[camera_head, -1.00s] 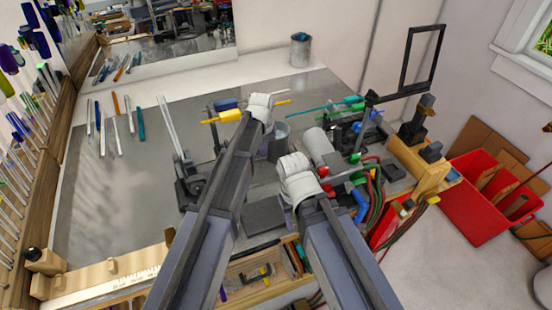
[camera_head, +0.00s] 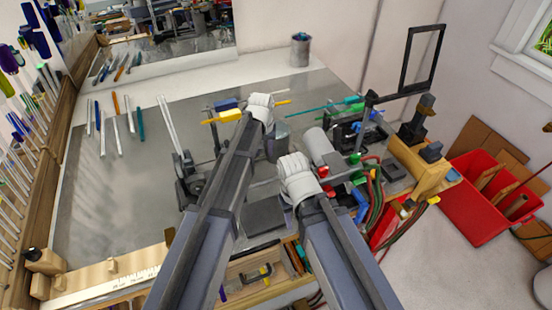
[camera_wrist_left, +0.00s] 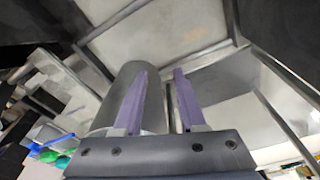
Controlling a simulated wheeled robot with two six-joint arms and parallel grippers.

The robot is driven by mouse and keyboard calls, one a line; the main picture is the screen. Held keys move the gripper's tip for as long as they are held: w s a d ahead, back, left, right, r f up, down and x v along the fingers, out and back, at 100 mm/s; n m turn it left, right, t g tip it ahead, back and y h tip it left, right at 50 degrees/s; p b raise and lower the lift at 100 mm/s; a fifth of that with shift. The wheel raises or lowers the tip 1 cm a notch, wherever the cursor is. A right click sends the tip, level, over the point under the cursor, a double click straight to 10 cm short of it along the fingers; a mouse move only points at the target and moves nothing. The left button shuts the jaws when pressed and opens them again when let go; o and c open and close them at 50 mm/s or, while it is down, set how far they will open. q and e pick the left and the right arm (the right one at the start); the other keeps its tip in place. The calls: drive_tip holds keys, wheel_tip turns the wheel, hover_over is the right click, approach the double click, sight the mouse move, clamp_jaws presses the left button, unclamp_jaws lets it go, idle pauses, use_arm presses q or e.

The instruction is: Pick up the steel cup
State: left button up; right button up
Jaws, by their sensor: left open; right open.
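A grey metal cup (camera_head: 281,142) stands on the bench in the head view, just to the right of and below my left gripper (camera_head: 263,105), whose white wrist and arm partly cover it. In the left wrist view my left gripper (camera_wrist_left: 160,72) has two purple-grey fingers, open with a gap between them. A smooth grey cylinder (camera_wrist_left: 125,82) shows behind the left finger; I cannot tell whether it is the cup or touches the finger. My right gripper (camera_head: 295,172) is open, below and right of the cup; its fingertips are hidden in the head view.
A grey burner cylinder (camera_head: 318,146) with hoses and knobs stands right of the cup. A can with blue contents (camera_head: 300,50) stands at the back. Glass rods (camera_head: 115,125) lie on the left. A red bin (camera_head: 483,205) is on the right.

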use_arm(q)
drive_tip(key=shift+r, duration=0.1)
wheel_tip(320, 180, up, 8)
drive_tip(key=s+p, duration=0.1)
drive_tip(key=p, duration=0.6)
drive_tip(key=shift+s+d+f+p, duration=0.2)
drive_tip(key=shift+s+d+p, duration=0.05)
drive_tip(key=shift+d+p, duration=0.15)
drive_tip(key=shift+c, duration=0.3)
